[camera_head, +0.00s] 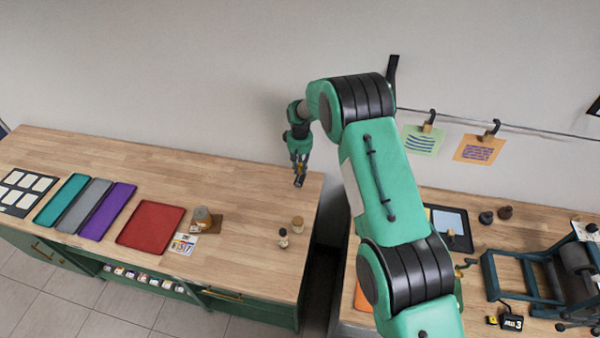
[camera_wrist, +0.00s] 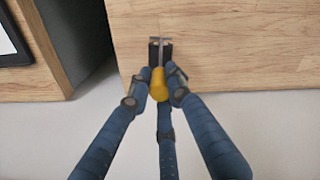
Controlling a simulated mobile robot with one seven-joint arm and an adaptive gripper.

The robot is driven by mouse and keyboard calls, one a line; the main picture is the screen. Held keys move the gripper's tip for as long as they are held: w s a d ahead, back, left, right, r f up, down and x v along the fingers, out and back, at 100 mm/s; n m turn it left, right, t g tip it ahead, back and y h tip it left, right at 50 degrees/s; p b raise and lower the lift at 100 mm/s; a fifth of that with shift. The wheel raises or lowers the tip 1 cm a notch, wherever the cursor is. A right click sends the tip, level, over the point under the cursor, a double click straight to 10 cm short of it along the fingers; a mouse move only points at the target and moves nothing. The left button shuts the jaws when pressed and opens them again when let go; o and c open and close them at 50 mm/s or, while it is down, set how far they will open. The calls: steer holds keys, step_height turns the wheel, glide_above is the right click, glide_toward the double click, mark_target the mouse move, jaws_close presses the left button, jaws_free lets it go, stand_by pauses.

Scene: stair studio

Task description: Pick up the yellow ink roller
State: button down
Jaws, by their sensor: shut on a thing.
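The yellow ink roller (camera_wrist: 159,88) has a yellow handle and a dark roller head. In the wrist view my gripper (camera_wrist: 160,80) is shut on its yellow handle, with blue fingers on both sides and one below. The dark head points up in the picture, over the wooden bench top. In the head view my gripper (camera_head: 299,168) is over the right end of the left bench, near its back edge. The roller is small and dark there; I cannot tell clearly whether it touches the wood.
A wall stands behind.

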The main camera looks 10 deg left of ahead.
steer(key=shift+r+b, duration=0.3)
steer(key=shift+r, duration=3.05)
